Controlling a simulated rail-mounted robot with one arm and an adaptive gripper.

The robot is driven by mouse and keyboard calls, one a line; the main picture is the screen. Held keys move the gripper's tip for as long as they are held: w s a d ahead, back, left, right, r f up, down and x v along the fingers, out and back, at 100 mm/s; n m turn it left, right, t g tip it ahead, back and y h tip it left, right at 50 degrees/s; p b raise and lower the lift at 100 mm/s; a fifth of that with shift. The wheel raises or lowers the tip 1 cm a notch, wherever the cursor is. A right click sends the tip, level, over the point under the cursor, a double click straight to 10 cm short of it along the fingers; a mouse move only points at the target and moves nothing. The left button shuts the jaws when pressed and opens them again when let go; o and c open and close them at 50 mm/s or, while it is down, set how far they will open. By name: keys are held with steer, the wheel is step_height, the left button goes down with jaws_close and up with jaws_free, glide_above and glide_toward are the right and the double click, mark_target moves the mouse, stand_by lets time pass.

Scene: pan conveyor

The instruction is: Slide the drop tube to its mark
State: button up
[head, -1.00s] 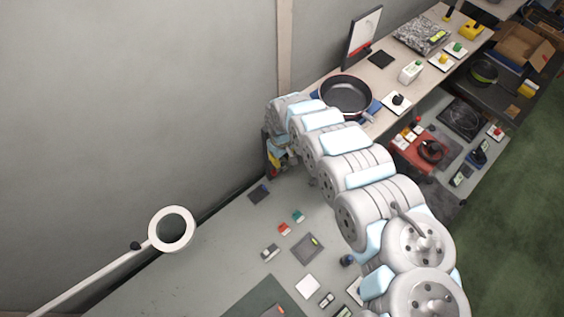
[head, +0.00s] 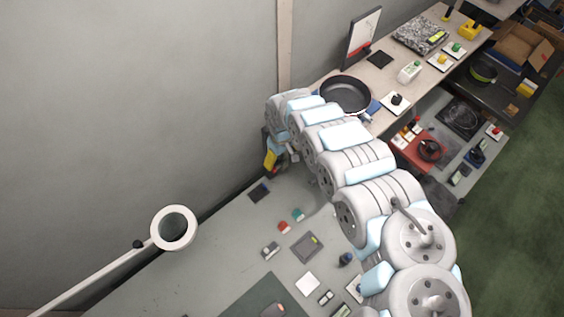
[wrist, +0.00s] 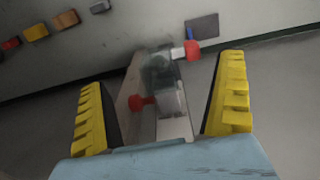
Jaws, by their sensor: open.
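My gripper (head: 272,158) is below the wall-side end of my arm in the head view. In the wrist view my gripper's yellow ribbed fingers (wrist: 166,108) stand wide apart and empty. Between them in that view is a smoky, see-through piece (wrist: 158,72), which may be the drop tube. A red knob on a white stem (wrist: 192,50) is to its upper right, and another red knob (wrist: 140,103) to its lower left. A pale block (wrist: 172,102) sits under it. Neither finger visibly touches these parts. I cannot make out the mark.
A black pan (head: 345,94) stands on the upper bench. A white ring on a long pole (head: 174,228) is at the left. The grey table (head: 225,250) has small coloured items near my arm. The wall (head: 140,100) is close behind my gripper.

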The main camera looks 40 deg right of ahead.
stand_by(0.3)
steer(key=shift+r+p, duration=0.3)
steer(key=shift+r, duration=2.2)
